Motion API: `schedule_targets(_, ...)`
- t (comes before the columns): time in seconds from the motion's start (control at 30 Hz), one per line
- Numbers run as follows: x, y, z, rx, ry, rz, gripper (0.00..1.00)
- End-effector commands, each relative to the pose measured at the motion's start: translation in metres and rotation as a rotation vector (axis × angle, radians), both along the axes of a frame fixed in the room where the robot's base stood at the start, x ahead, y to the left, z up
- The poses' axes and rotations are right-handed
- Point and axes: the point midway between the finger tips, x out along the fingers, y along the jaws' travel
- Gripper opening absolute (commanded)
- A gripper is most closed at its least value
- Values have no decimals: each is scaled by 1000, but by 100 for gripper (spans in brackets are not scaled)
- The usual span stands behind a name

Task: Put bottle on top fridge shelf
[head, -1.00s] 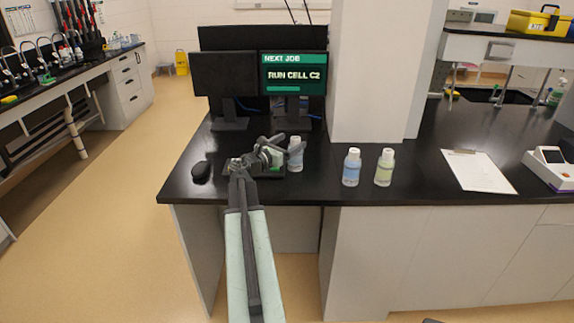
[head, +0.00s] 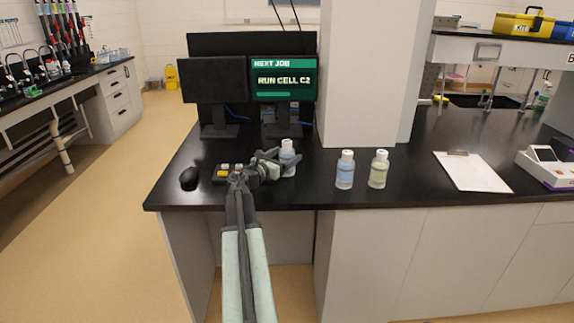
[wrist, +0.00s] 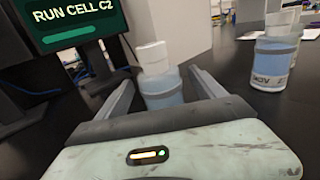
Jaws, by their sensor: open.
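A white-capped bottle with pale blue liquid (head: 288,157) stands upright on the black bench in front of the monitors. My gripper (head: 285,164) is open at that bottle. In the wrist view the bottle (wrist: 162,90) stands between the two spread fingers (wrist: 160,96), with a gap visible on its right side; its base is hidden by the gripper body. A second blue bottle (head: 345,171) and a green bottle (head: 379,170) stand to the right. The blue one also shows in the wrist view (wrist: 274,58). No fridge is in view.
Two monitors (head: 284,80) stand behind the bottle, and a white pillar (head: 365,80) behind the other bottles. A black mouse (head: 189,178) and a small device with a yellow key (head: 222,173) lie left. A clipboard (head: 470,171) lies right.

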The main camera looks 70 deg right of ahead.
Motion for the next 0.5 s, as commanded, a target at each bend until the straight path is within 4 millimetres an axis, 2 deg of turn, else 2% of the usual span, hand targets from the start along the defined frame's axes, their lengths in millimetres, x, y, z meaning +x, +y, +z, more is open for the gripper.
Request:
schedule_targets(0.2, -11, -39, -2, 0, 0, -3, 79)
schedule_targets(0.43, -13, -42, -2, 0, 0, -2, 79)
schedule_targets(0.47, -13, -42, -2, 0, 0, -2, 76)
schedule_targets(0.5, -13, -42, -2, 0, 0, -2, 65)
